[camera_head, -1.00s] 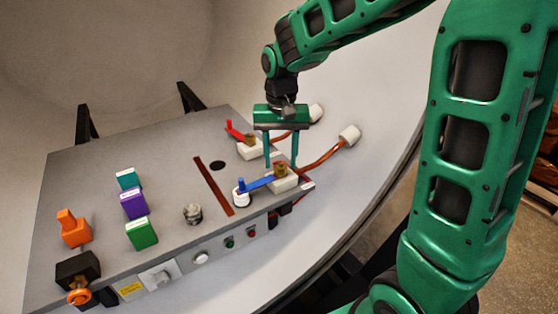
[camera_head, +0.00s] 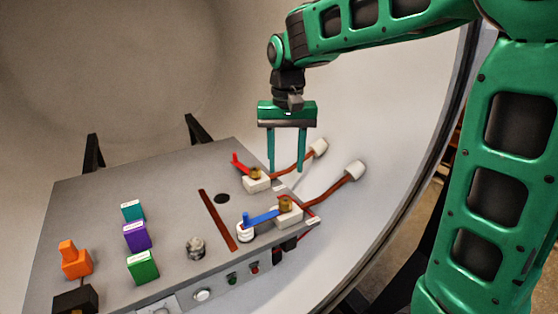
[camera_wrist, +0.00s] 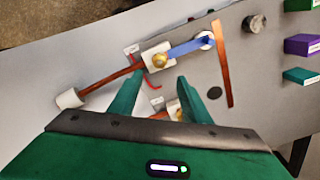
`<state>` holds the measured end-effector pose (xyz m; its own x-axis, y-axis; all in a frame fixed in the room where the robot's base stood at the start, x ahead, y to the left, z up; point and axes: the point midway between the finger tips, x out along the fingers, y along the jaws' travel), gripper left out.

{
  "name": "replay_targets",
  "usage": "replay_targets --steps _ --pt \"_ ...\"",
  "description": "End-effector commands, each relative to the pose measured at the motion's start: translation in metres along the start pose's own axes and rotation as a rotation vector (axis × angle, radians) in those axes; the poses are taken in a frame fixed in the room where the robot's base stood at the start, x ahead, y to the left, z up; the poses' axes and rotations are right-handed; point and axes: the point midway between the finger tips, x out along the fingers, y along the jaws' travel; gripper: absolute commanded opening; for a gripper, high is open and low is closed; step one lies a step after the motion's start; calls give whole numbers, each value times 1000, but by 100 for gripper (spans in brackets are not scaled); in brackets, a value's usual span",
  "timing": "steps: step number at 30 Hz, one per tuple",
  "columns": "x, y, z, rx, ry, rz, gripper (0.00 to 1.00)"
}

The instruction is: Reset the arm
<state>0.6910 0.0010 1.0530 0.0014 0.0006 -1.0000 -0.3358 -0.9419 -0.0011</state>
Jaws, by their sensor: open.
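My gripper (camera_head: 286,168) is green, with two long thin fingers pointing down. It is open and empty, above the right end of the grey panel (camera_head: 90,205). A red-handled lever switch (camera_head: 256,181) is just below and left of the fingers. A blue-handled lever switch (camera_head: 264,217) is nearer the panel's front edge. In the wrist view my fingers (camera_wrist: 153,95) are spread apart, with the blue lever (camera_wrist: 185,48) beyond them. The red lever switch is mostly hidden there behind a finger.
An orange block (camera_head: 75,262), a teal block (camera_head: 132,211), a purple block (camera_head: 137,236) and a green block (camera_head: 142,268) stand on the left of the panel. A grey knob (camera_head: 196,248) is mid-panel. Copper rods (camera_head: 325,193) run to white ends at the right. The curved chamber wall surrounds everything.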

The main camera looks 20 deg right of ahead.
Motion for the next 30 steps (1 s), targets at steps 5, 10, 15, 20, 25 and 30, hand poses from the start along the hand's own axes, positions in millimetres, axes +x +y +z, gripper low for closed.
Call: replay_targets --steps 5,10,15,20,25,30 --pt "0 2 0 2 0 0 44" --pt "2 36 11 29 5 7 44" --pt "11 108 43 83 9 17 44" --pt "26 170 85 133 7 19 44" --pt "49 220 138 179 0 12 44" --pt "68 246 179 205 -7 1 44"
